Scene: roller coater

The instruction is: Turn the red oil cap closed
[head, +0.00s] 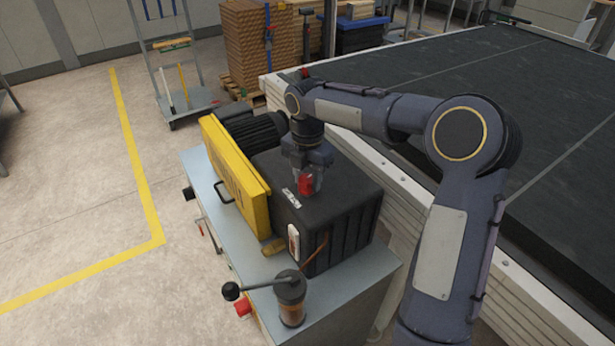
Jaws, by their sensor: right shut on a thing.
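The red oil cap (305,184) sits on top of the black ribbed pump housing (346,215). My right gripper (306,180) points down from above and is shut on the cap, with its fingers around the cap's sides. The gripper hides part of the cap, and I cannot tell how far the cap is turned. My left gripper does not show in the head view.
A yellow guard (235,172) with a handle and a black motor (256,128) stand left of the housing. A lever-topped cylinder (290,298) and a red button (243,308) are at the front. A wide black conveyor bed (480,85) lies right.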

